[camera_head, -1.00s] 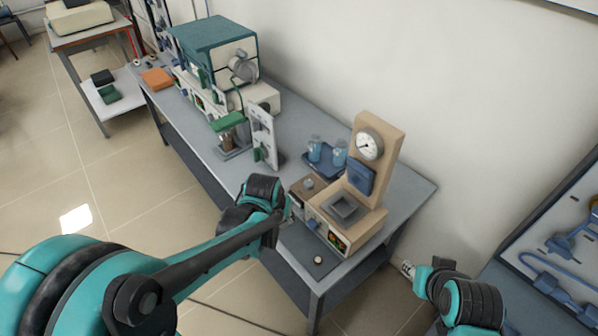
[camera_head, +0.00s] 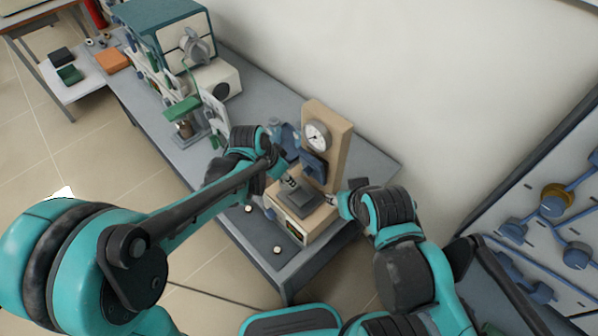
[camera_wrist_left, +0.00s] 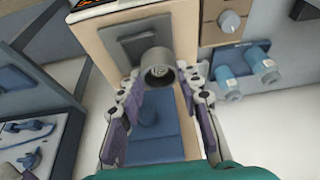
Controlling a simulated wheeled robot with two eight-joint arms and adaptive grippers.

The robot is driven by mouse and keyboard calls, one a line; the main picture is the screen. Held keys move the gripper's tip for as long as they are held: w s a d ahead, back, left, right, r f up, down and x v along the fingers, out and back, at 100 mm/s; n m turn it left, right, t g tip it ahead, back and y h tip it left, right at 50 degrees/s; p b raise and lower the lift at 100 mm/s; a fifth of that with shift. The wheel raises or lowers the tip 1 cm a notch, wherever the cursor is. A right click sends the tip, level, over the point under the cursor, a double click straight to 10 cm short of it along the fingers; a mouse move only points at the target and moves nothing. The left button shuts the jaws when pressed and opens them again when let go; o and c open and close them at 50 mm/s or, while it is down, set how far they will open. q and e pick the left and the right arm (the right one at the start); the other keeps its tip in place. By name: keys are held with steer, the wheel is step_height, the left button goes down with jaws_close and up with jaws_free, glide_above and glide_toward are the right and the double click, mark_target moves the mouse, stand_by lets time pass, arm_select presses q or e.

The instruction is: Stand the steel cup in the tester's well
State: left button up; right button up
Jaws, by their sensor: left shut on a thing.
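The steel cup (camera_wrist_left: 158,68) is a grey open cylinder between the fingertips of my left gripper (camera_wrist_left: 160,80) in the left wrist view, and the gripper is shut on it. In the head view my left gripper (camera_head: 284,174) is beside the tester (camera_head: 318,160), a beige stand with a round gauge and a blue block. The grey square well part (camera_head: 301,203) is on the tester's base; it also shows in the left wrist view (camera_wrist_left: 122,46), behind the cup. The cup appears above or beside it, apart in depth. My right gripper (camera_head: 338,203) is at the base's right side; its fingers are unclear.
Blue-capped bottles (camera_wrist_left: 262,66) stand beside the tester in the left wrist view. A teal-topped furnace (camera_head: 170,30) and a green-topped stand (camera_head: 185,110) are on the bench (camera_head: 350,160) to the left. A small round piece (camera_head: 277,249) lies near the bench's front edge.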

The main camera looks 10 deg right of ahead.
arm_select(q)
steer(key=shift+m+g+h, duration=0.3)
steer(key=shift+m, duration=0.6)
steer(key=shift+s+d+f+b, duration=0.15)
steer(key=shift+d+f, duration=0.05)
steer(key=shift+d, duration=0.5)
steer(key=shift+s+d+f+b, duration=0.2)
steer(key=shift+d, duration=0.5)
steer(key=shift+s+d+f+b, duration=0.15)
steer(key=shift+d+f, duration=0.05)
steer(key=shift+d, duration=0.5)
steer(key=shift+f+b, duration=2)
steer(key=shift+f, duration=0.65)
steer(key=o, duration=1.3)
steer(key=shift+c, duration=0.2)
steer(key=shift+a, duration=0.1)
steer(key=v, duration=1.2)
steer(key=shift+r, duration=0.1)
